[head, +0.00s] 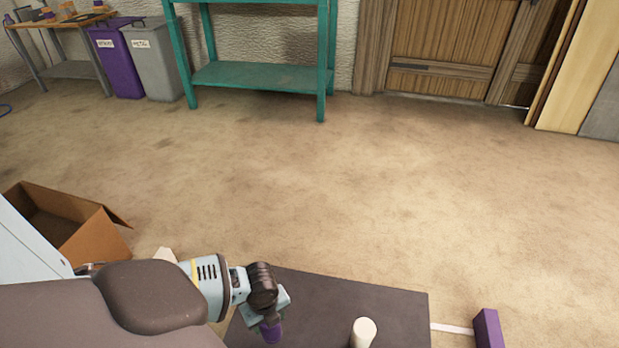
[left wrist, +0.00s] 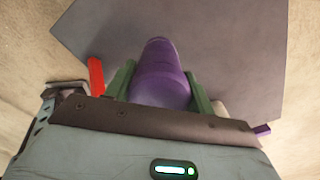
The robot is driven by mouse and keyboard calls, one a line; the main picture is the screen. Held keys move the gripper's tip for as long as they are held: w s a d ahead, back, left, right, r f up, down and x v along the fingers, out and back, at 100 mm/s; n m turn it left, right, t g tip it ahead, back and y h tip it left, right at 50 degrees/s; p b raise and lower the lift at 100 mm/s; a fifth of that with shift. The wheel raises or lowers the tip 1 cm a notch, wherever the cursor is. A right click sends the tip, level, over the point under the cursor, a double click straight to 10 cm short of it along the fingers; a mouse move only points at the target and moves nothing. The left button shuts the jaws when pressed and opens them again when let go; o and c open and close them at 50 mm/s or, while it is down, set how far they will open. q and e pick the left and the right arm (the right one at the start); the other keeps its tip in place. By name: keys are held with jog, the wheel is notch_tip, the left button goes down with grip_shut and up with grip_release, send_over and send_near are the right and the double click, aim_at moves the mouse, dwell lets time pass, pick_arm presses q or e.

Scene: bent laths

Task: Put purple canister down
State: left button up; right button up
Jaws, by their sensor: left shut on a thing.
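The purple canister (head: 271,332) is in my left gripper (head: 268,319), at the bottom of the head view over the left part of a dark grey flat surface (head: 390,302). In the left wrist view the purple canister (left wrist: 158,72) sits between the two green fingers of my left gripper (left wrist: 160,90), which are shut on it. The dark surface (left wrist: 235,50) lies beyond it there. I cannot tell whether the canister touches the surface. My right gripper is not in view.
A cream-white cylinder (head: 363,332) stands on the dark surface, right of the canister. A purple block (head: 488,328) is off its right side. A red piece (left wrist: 96,75) shows beside the left finger. An open cardboard box (head: 95,240) is at left. The floor beyond is clear.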

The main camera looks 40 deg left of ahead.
pick_arm(q)
jog(key=w+d+f+b, duration=0.1)
jog(key=w, duration=0.1)
jog(key=w+d+f+b, duration=0.2)
jog(key=w, duration=0.1)
jog(key=w+d+f+b, duration=0.1)
jog(key=w+d+b, duration=0.1)
jog(key=shift+w+d+f, duration=0.15)
jog(key=shift+w+f, duration=0.1)
jog(key=shift+w, duration=0.1)
jog(key=shift+r, duration=0.15)
jog(key=o, duration=1.1)
jog(key=shift+f, duration=0.2)
